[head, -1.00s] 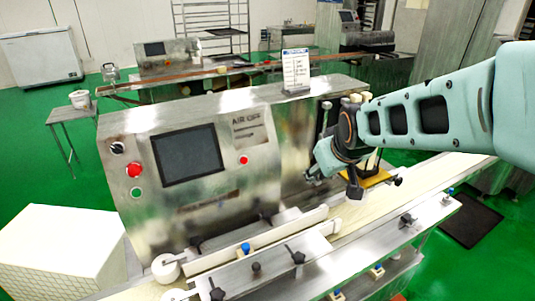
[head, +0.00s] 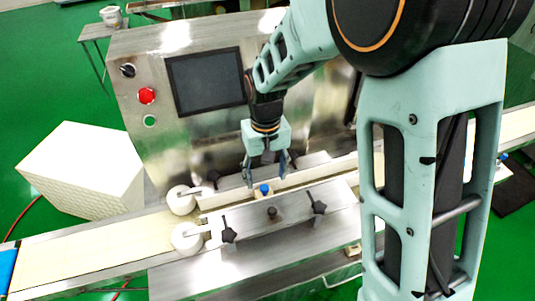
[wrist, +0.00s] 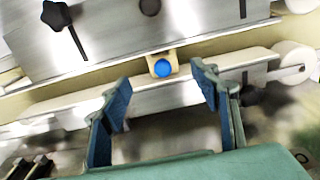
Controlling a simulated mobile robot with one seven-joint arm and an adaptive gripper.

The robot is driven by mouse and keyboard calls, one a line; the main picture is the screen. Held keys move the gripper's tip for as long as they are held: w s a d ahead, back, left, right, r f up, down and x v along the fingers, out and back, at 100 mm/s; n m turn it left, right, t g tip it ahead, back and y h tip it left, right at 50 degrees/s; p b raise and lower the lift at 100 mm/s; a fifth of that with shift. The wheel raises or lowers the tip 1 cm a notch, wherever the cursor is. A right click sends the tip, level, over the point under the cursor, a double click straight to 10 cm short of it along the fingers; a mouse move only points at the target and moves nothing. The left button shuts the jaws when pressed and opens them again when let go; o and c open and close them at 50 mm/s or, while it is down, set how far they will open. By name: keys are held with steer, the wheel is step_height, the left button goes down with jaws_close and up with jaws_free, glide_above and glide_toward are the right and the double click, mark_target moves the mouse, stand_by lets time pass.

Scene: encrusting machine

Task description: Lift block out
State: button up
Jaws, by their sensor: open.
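A small beige block with a round blue top (wrist: 162,68) sits in the wrist view by the edge of a steel guide plate, next to a pale guide rail (wrist: 140,98). In the head view the blue top of the block (head: 264,190) shows between the plate and the rail; its lower part is hidden. My gripper (head: 267,176) points down just above and behind the block. In the wrist view its two blue-lined fingers (wrist: 162,80) are apart, with the block beyond their tips and roughly midway between them. Nothing is held.
The steel plate (head: 290,222) carries black star knobs (head: 318,208) close to the block. White rollers (head: 181,199) stand at the left over the pale belt (head: 100,255). The machine cabinet with a dark screen (head: 206,82) rises behind my gripper. A white box (head: 85,170) stands left.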

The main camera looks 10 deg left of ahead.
mark_target(265, 193)
steer(key=shift+s+a+f, duration=0.1)
steer(key=shift+f, duration=0.25)
step_height(265, 193, down, 10)
steer(key=shift+f, duration=0.1)
steer(key=shift+c, duration=0.6)
steer(key=c, duration=1.2)
steer(key=shift+c, duration=0.6)
steer(key=shift+r+p, duration=3)
steer(key=shift+r, duration=1.6)
